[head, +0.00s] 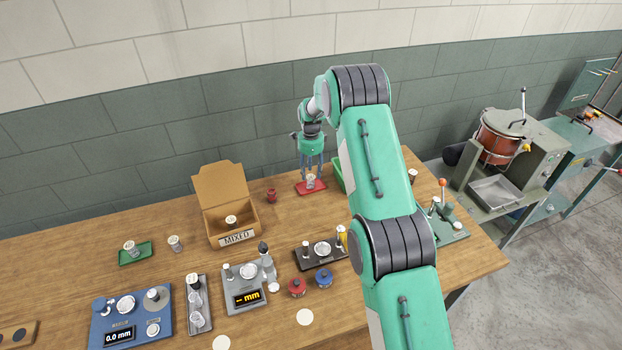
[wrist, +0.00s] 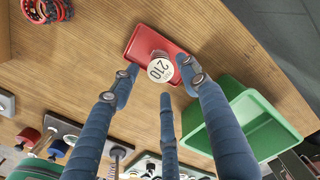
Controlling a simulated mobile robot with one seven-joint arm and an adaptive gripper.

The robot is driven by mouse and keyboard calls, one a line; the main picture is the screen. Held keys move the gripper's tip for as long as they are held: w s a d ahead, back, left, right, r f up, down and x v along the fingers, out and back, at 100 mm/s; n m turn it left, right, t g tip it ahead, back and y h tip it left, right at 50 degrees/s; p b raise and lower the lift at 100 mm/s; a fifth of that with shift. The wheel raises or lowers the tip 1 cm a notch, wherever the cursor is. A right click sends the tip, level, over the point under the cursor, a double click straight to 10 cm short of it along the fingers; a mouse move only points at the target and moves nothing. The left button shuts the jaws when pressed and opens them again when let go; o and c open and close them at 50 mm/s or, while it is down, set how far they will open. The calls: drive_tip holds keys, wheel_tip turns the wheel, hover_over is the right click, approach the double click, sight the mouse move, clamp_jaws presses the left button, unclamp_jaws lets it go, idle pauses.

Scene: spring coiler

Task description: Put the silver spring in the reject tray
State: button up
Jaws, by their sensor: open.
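A small red tray (head: 310,188) lies on the wooden bench; it also shows in the wrist view (wrist: 140,42). A small silver-grey piece (head: 311,181), which looks like the spring, stands upright on it; its white round top, marked 210, faces the wrist view (wrist: 160,69). My gripper (head: 311,172) points straight down over the tray. In the wrist view my gripper (wrist: 162,82) has its blue fingers spread around the piece, with gaps between. The coils are too small to make out.
A green bin (wrist: 260,115) stands close right of the red tray. A dark red coil or jar (head: 271,195) is to its left, beside the open MIXED box (head: 237,240). A green tray (head: 135,254) and several gauges are further left and in front.

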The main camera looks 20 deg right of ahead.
drive_tip(key=shift+r, duration=2.85)
wheel_tip(320, 180, up, 19)
drive_tip(key=n+t, duration=0.1)
drive_tip(key=n, duration=0.3)
hover_over(311, 177)
drive_tip(key=s+a, duration=0.4)
drive_tip(key=s, duration=0.5)
drive_tip(key=s+a+r+n+t, duration=0.25)
drive_tip(key=s+r+n, duration=0.25)
drive_tip(key=s+r, duration=0.9)
drive_tip(key=s+a+r+n, duration=0.2)
drive_tip(key=s+r+n, duration=0.1)
drive_tip(key=s, duration=0.7)
drive_tip(key=s+a+r+n, duration=0.2)
drive_tip(key=s+r+n, duration=0.15)
drive_tip(key=s, duration=0.55)
drive_tip(key=s+f+n+t, duration=0.1)
drive_tip(key=s+n, duration=0.1)
drive_tip(key=s, duration=0.6)
drive_tip(key=s+a+f+n+t, duration=0.1)
drive_tip(key=s+f+n, duration=0.1)
drive_tip(key=s, duration=0.7)
drive_tip(key=shift+a+n, duration=0.3)
drive_tip(key=shift+n, duration=0.15)
drive_tip(key=shift+f, duration=0.1)
